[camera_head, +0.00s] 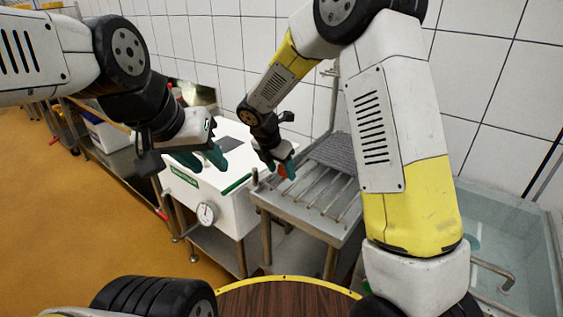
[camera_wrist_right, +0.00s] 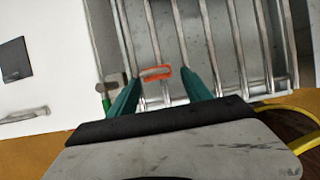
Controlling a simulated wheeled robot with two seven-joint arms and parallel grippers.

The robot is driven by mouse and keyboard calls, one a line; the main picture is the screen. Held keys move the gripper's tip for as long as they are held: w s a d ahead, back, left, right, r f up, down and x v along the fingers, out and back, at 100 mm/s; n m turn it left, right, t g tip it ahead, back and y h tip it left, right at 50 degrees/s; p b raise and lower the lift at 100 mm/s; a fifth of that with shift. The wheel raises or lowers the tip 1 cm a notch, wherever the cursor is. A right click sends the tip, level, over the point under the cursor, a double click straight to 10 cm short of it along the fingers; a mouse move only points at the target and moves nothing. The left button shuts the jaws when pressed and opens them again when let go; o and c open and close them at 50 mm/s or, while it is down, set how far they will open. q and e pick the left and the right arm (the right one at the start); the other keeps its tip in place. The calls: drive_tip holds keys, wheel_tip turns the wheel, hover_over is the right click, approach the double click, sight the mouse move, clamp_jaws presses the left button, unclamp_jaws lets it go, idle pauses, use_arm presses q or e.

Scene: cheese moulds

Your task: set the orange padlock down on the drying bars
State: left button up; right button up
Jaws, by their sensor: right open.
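The orange padlock (camera_wrist_right: 156,72) shows in the right wrist view over the metal drying bars (camera_wrist_right: 243,50), between the teal fingertips of my right gripper (camera_wrist_right: 159,78). There is a gap between the padlock and each finger, and the gripper is open. The padlock seems to lie on the bars. In the head view my right gripper (camera_head: 279,168) is low at the left end of the drying bars (camera_head: 325,190), with a bit of orange at its fingertips. My left gripper (camera_head: 204,159) hangs over the white vat, open and empty.
The white vat (camera_head: 180,187) with a round dial (camera_head: 207,213) stands left of the bars. A grey ridged mat (camera_head: 335,151) lies behind the bars. A basin of water (camera_head: 510,240) is at the right. A round wooden table top (camera_head: 285,300) is in front of me.

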drive_tip(key=v, duration=1.1)
drive_tip(key=s+d+r+m+y, duration=0.3)
drive_tip(key=s+d+r+m, duration=0.6)
drive_tip(key=d+m, duration=0.4)
drive_tip(key=s+d+m+t+y, duration=0.2)
drive_tip(key=s+d+m, duration=0.3)
drive_tip(key=s+m, duration=0.8)
drive_tip(key=shift+s+r+m, duration=0.2)
drive_tip(key=shift+s+m, duration=0.1)
drive_tip(key=shift+m, duration=0.8)
drive_tip(key=shift+c, duration=0.4)
